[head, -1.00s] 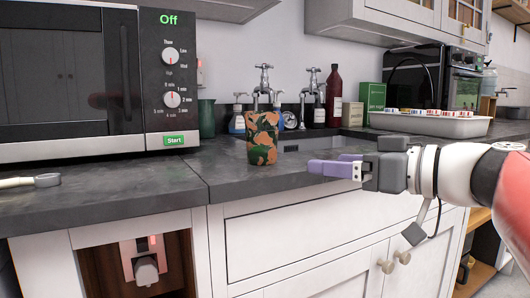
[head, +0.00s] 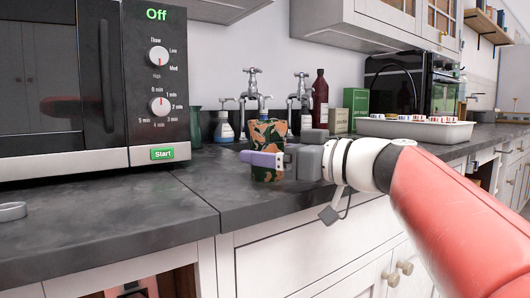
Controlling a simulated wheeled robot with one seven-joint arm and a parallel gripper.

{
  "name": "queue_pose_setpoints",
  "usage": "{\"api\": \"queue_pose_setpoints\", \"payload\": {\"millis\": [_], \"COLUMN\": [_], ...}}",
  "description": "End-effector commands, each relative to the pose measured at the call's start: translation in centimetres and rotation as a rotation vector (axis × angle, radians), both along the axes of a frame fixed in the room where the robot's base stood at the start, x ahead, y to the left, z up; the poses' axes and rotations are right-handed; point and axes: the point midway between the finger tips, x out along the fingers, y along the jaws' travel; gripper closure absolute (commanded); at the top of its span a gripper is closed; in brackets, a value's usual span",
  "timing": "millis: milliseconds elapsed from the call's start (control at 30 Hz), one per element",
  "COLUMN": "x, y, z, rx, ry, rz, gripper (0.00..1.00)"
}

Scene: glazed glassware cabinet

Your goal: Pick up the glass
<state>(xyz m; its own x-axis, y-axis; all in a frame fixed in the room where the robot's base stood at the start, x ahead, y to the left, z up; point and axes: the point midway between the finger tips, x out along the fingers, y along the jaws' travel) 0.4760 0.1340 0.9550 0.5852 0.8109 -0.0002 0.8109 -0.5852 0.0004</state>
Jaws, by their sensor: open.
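The glass appears to be a cup (head: 267,133) with a green, orange and black camouflage-like pattern. It stands upright on the dark counter, near its front edge and in front of the sink area. My gripper (head: 261,161) has purple fingers and reaches in from the right, pointing left. It overlaps the cup's lower half in the picture and hides part of it. The gripper is open. I cannot tell whether the fingers touch the cup or are only in front of it.
A microwave (head: 160,85) stands at the left. Taps (head: 252,90), a dark red bottle (head: 320,98) and a green box (head: 356,105) are behind. A white tray (head: 415,131) stands to the right.

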Motion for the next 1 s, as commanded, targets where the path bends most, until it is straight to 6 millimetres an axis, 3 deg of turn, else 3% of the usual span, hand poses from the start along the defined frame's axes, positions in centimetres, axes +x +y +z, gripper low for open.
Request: {"api": "queue_pose_setpoints", "payload": {"millis": [333, 733, 1000], "x": [0.7, 0.68, 0.66], "y": [0.92, 0.92, 0.93], "z": [-0.03, -0.04, 0.02], "rx": [0.0, 0.0, 0.001], "ry": [0.0, 0.0, -0.001], "rz": [-0.002, -0.001, -0.001], "gripper": [0.21, 0.72, 0.75]}}
